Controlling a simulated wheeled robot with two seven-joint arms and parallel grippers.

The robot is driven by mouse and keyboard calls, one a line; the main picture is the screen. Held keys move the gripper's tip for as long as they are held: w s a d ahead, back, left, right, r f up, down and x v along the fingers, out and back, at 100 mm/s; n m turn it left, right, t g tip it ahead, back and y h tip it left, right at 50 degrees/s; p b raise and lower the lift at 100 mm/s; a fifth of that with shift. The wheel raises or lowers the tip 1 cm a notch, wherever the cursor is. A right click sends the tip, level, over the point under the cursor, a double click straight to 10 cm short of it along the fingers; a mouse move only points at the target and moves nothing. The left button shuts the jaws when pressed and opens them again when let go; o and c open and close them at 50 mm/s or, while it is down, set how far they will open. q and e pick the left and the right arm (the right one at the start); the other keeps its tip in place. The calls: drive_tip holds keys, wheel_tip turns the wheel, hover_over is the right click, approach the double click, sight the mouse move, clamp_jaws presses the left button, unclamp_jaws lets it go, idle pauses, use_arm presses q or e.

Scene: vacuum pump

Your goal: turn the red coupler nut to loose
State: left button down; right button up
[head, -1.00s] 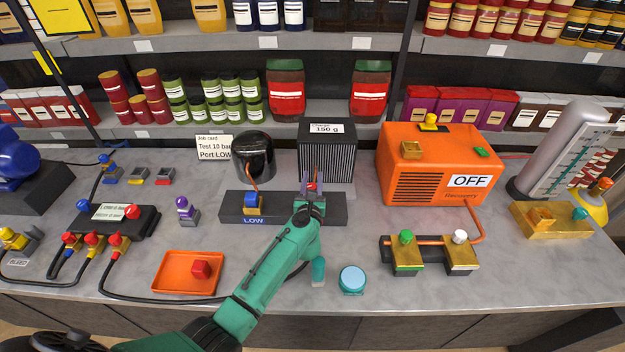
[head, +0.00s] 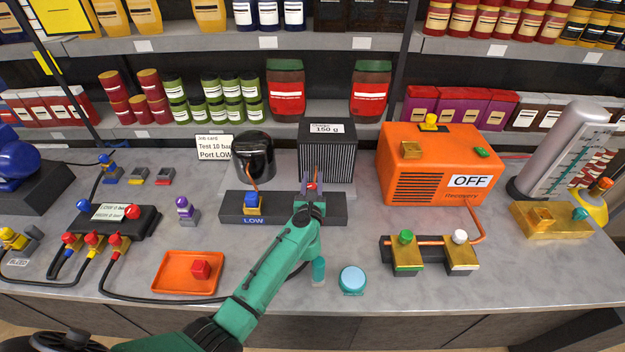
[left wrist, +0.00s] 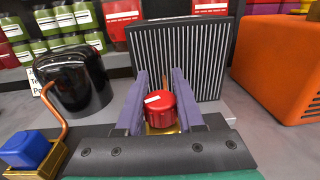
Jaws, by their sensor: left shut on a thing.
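The red coupler nut (left wrist: 160,106) is a round red cap with a white mark, on a brass fitting. It stands at the right part of a dark base block, and in the head view only a bit of it (head: 312,187) shows between my fingers. My left gripper (head: 313,184) comes at it from the front, with its purple fingers on either side of the nut. In the left wrist view the gripper (left wrist: 160,100) is shut on the nut, which stays on its fitting. My right gripper is not in view.
A blue cap (head: 253,200) on brass, labelled LOW, sits left on the same base (head: 285,216). A black canister (head: 253,158) and a ribbed box (head: 328,152) stand behind. An orange Recovery unit (head: 438,165) stands right. An orange tray (head: 172,288) and a cyan-topped knob (head: 352,279) are nearer.

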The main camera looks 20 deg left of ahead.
use_arm(q)
drive_tip(key=c, duration=0.5)
unclamp_jaws()
drive_tip(key=s, duration=0.2)
drive_tip(key=s+d, duration=0.1)
drive_tip(key=s, duration=0.4)
drive_tip(key=shift+s+d, duration=0.2)
drive_tip(key=shift+d, duration=0.1)
